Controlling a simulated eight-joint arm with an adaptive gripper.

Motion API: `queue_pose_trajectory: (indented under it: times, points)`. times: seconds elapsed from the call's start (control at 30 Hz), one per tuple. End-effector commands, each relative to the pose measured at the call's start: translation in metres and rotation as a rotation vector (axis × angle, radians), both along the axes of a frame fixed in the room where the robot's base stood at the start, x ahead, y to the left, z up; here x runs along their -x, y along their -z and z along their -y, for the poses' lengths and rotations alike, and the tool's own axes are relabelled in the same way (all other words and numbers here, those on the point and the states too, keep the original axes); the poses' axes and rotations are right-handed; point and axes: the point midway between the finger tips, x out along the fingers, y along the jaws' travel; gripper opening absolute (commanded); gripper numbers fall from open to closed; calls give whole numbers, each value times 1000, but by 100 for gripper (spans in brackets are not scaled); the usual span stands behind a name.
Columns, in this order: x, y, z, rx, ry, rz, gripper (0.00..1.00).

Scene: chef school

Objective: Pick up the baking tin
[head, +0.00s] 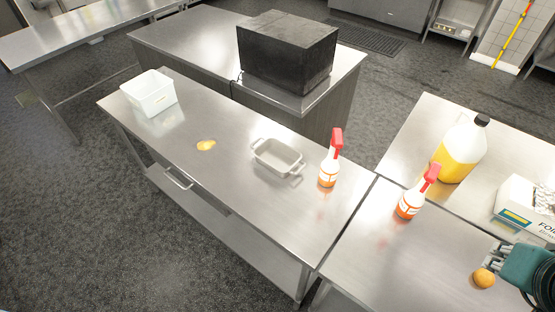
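The baking tin (259,159) is a small light-grey rectangular dish with a handle at each end. It stands upright on the middle steel table and looks empty. My gripper (494,254) is at the lower right edge of the head view, over the right-hand table and far to the right of the tin. It does not touch the tin. Its fingers are small and partly cut off by the view, so I cannot tell whether they are open or shut.
A spray bottle (328,168) stands just right of the tin. A second spray bottle (407,205), a yellow jug (456,152), a foil box (520,212) and an orange fruit (483,278) are on the right-hand tables. A white tub (152,97) and yellow patch (206,145) lie left.

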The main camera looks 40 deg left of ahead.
Motion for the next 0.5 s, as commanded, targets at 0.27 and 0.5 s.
queue_pose_trajectory:
  times: [0.27, 0.5]
  points:
    - [0, -5, 0, 0, 0, 0, 12]
    - [0, -28, 0, 0, 0, 0, 12]
